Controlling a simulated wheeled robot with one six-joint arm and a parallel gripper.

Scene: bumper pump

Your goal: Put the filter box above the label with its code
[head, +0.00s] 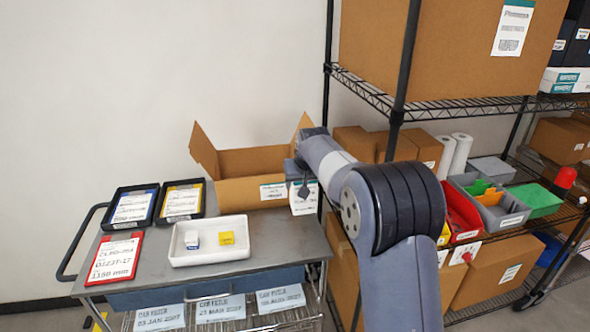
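A white box with a printed label and a dark upper edge (304,200) is at the cart's back right, directly under my gripper (299,178). My gripper points down and overlaps the top of this box. The fingertips are too small and hidden to show whether they grip it, or whether the box rests on the cart. Printed cards lie on the cart's left: one in a blue-edged black frame (131,207), one in a yellow-edged black frame (182,201) and one red-edged (115,258). Their small codes are mostly unreadable.
An open cardboard carton (240,191) stands behind. Papers marked CAB FILTER (220,308) show below the cart top (290,240). A wire rack (450,108) with bins stands right.

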